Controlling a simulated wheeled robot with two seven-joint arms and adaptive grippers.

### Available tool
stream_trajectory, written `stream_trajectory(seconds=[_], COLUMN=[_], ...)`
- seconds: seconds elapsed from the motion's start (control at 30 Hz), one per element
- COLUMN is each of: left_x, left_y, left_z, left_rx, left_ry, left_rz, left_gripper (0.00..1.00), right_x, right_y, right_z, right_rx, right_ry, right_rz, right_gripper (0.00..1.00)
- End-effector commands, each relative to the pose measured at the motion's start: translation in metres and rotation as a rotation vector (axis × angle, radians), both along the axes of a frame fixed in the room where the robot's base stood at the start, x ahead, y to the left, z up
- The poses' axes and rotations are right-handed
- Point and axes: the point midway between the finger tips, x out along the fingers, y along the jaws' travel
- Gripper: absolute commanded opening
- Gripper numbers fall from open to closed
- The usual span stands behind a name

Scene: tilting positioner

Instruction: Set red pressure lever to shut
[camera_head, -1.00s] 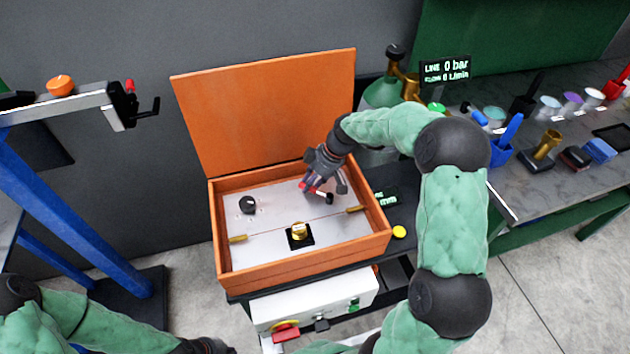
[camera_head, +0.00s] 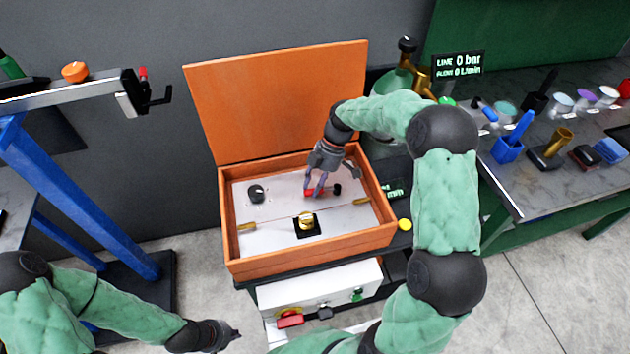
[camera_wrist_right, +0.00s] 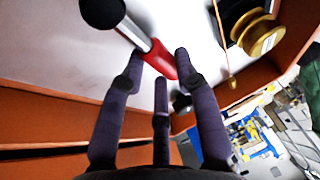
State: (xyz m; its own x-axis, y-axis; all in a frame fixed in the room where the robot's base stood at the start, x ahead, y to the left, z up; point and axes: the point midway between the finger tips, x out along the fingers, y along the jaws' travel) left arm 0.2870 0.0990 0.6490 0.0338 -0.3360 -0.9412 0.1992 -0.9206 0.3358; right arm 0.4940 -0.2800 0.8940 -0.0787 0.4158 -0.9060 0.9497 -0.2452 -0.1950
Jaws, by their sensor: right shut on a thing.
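The red pressure lever (camera_head: 309,192) is on the pale panel inside the orange box, right of the panel's middle. In the right wrist view the red part (camera_wrist_right: 161,59) joins a silver shaft that ends in a black knob (camera_wrist_right: 102,12). My right gripper (camera_head: 315,190) reaches down into the box from behind. Its fingers (camera_wrist_right: 160,75) are shut on the red part, which partly shows between them. In the head view the black knob is to the right of the red part. My left gripper (camera_head: 228,338) is low at the left, away from the box; its finger state is unclear.
The panel carries a black dial (camera_head: 257,193) and a brass knob (camera_head: 306,222). The box's open lid (camera_head: 275,105) stands behind. A cluttered bench (camera_head: 500,180) stands at right, a blue-legged stand (camera_head: 70,210) at left.

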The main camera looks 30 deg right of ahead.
Motion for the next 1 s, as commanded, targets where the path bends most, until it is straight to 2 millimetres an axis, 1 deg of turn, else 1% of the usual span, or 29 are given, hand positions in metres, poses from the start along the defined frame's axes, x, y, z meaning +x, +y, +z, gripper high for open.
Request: stream_trajectory(seconds=[0.2, 0.57, 0.6, 0.67, 0.7, 1.0], left_x=[-0.0001, -0.0001, -0.0001, -0.0001, -0.0001, 0.0000], left_y=[-0.0001, 0.0000, -0.0001, -0.0001, -0.0001, 0.0000], left_z=[0.0011, 0.0010, 0.0011, 0.0011, 0.0011, 0.0011], left_rx=[0.000, 0.000, 0.000, 0.000, 0.000, 0.000], left_ry=[0.000, 0.000, 0.000, 0.000, 0.000, 0.000], left_rz=[0.000, 0.000, 0.000, 0.000, 0.000, 0.000], left_gripper=[0.00, 0.00, 0.00, 0.00, 0.00, 0.00], right_x=[-0.0031, -0.0035, -0.0036, -0.0035, -0.0034, -0.0023], right_y=[0.0008, 0.0009, 0.0009, 0.0009, 0.0009, 0.0005], right_z=[-0.0013, -0.0017, -0.0017, -0.0017, -0.0016, 0.0000], right_rx=[0.000, -0.001, -0.001, 0.000, 0.000, 0.000], right_ry=[0.005, 0.005, 0.005, 0.004, 0.004, 0.001], right_rz=[0.031, 0.035, 0.035, 0.035, 0.035, 0.033], right_gripper=[0.00, 0.00, 0.37, 0.54, 0.56, 0.56])
